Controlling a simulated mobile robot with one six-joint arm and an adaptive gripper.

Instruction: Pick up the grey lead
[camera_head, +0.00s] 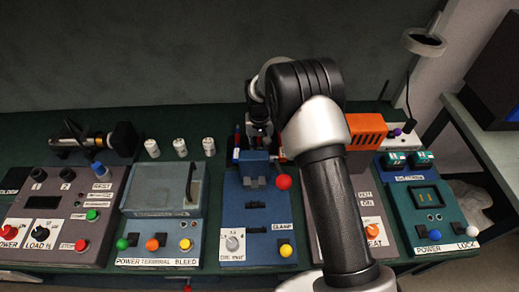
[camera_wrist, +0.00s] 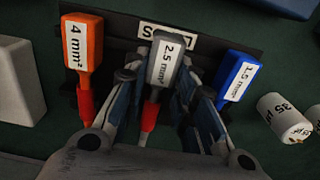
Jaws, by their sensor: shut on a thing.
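The grey lead (camera_wrist: 164,62) has a grey handle labelled 2.5 mm² and a red lower end. It stands in the middle of a dark rack (camera_wrist: 212,47) in the wrist view, between an orange lead (camera_wrist: 82,45) labelled 4 mm² and a blue lead (camera_wrist: 236,78) labelled 1.5 mm². My gripper (camera_wrist: 158,88) is shut on the grey lead, with one finger on each side. In the head view my gripper (camera_head: 258,138) is behind the blue clamp unit, and I cannot make out the grey lead there.
Small white cylinders (camera_head: 180,147) stand left of my gripper; one (camera_wrist: 284,117) is close by in the wrist view. A white block (camera_wrist: 18,80) is at the left. An orange box (camera_head: 367,130) is right of my arm. Several control units, including the blue clamp unit (camera_head: 257,225), line the front.

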